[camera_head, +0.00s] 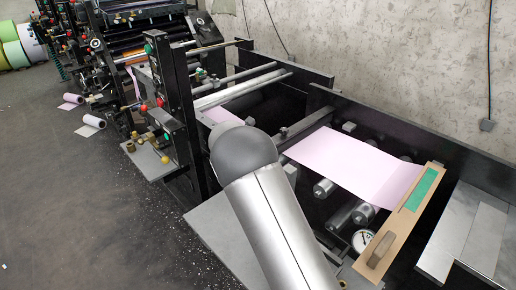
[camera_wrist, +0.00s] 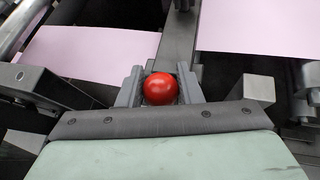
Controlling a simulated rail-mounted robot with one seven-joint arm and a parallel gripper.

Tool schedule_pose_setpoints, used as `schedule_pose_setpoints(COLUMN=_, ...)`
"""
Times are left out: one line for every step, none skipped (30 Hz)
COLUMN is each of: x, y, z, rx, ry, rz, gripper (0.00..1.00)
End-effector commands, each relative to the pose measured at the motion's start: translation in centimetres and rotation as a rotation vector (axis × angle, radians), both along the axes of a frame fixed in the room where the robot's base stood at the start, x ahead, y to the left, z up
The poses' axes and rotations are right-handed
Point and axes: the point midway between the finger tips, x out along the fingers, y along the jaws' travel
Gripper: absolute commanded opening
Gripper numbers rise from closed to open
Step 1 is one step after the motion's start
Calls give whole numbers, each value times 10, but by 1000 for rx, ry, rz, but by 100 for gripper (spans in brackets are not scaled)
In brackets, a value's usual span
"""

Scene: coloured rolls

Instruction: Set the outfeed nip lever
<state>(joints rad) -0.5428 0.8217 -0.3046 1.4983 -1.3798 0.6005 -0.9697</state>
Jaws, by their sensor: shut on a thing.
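A red ball knob (camera_wrist: 160,88), which looks like the lever's end, sits in the middle of the wrist view. My gripper (camera_wrist: 161,80) is shut on it, with one grey finger on each side. A flat grey bar (camera_wrist: 178,45) runs away behind the knob; I cannot tell whether it is the lever's shaft. In the head view my arm hides the gripper and this knob, so the lever's angle cannot be told.
Pink web (camera_head: 345,163) runs over rollers (camera_head: 325,188) to a wooden board (camera_head: 412,215) with a green strip. A round gauge (camera_head: 362,240) is near the front. A black machine post (camera_head: 172,105) stands left of my arm. Grey floor (camera_head: 70,200) at left is mostly clear.

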Motion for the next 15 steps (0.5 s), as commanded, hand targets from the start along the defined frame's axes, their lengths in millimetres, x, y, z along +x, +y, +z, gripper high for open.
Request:
schedule_pose_setpoints(x=3, y=-6, z=1, rx=-4, ry=-4, rz=-4, gripper=0)
schedule_pose_setpoints(x=5, y=-7, z=1, rx=-5, ry=-4, rz=-4, gripper=0)
schedule_pose_setpoints(x=6, y=-9, z=1, rx=-4, ry=-4, rz=-4, gripper=0)
schedule_pose_setpoints(x=7, y=-10, z=1, rx=-4, ry=-4, rz=-4, gripper=0)
schedule_pose_setpoints(x=8, y=-12, z=1, rx=-5, ry=-5, rz=-5, gripper=0)
schedule_pose_setpoints(x=9, y=-13, z=1, rx=-4, ry=-4, rz=-5, gripper=0)
schedule_pose_setpoints(x=10, y=-14, z=1, rx=-5, ry=-3, rz=-5, gripper=0)
schedule_pose_setpoints(x=11, y=-15, z=1, rx=-6, ry=-3, rz=-6, gripper=0)
schedule_pose_setpoints(x=11, y=-16, z=1, rx=-6, ry=-2, rz=-5, gripper=0)
schedule_pose_setpoints(x=12, y=-17, z=1, rx=-6, ry=-2, rz=-5, gripper=0)
schedule_pose_setpoints(x=12, y=-17, z=1, rx=-7, ry=-2, rz=-6, gripper=0)
schedule_pose_setpoints(x=13, y=-18, z=1, rx=-7, ry=-2, rz=-6, gripper=0)
schedule_pose_setpoints(x=13, y=-19, z=1, rx=-7, ry=-2, rz=-6, gripper=0)
schedule_pose_setpoints(x=13, y=-19, z=1, rx=-8, ry=-1, rz=-6, gripper=0)
schedule_pose_setpoints(x=14, y=-20, z=0, rx=-8, ry=-1, rz=-6, gripper=0)
